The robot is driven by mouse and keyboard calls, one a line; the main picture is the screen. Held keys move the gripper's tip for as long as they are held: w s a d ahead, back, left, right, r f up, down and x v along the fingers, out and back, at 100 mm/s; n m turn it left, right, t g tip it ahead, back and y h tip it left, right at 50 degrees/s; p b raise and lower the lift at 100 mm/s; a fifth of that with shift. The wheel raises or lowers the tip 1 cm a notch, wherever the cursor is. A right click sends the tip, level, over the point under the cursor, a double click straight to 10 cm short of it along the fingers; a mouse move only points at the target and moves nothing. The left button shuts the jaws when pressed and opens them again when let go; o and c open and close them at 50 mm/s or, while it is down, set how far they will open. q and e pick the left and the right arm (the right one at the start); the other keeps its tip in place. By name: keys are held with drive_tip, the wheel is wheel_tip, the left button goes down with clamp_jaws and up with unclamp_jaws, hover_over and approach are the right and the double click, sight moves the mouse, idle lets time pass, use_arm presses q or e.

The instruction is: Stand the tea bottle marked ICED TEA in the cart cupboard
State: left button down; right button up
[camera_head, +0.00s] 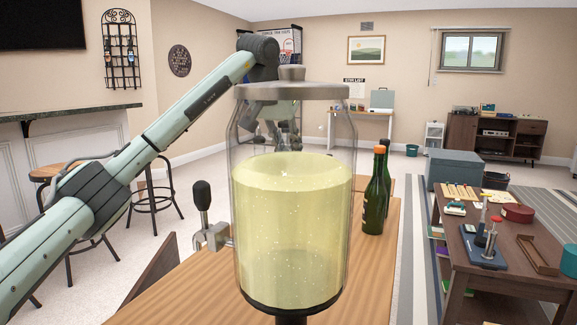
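Two dark green bottles stand upright on the wooden top (374,285), right of and behind a large glass dispenser. The front bottle (375,195) has an orange-red cap; the other bottle (387,170) is partly behind it. I cannot read ICED TEA on either. My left arm reaches from the left to behind the dispenser. My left gripper (284,135) shows only dimly through the glass, so its fingers and anything between them are unclear. My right gripper is out of view. No cupboard interior shows; a dark brown panel (150,272) stands at the top's left edge.
The dispenser (291,225), part full of pale yellow liquid, stands close in front and blocks the middle. A tap with a black handle (203,205) juts left. Stools (155,195) and a bar counter (65,112) are left; a cluttered low table (500,262) is right.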

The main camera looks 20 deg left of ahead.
use_arm(q)
drive_tip(key=shift+f, duration=1.8)
drive_tip(key=shift+f, duration=0.1)
drive_tip(key=c, duration=1.4)
unclamp_jaws()
drive_tip(key=shift+f, duration=0.1)
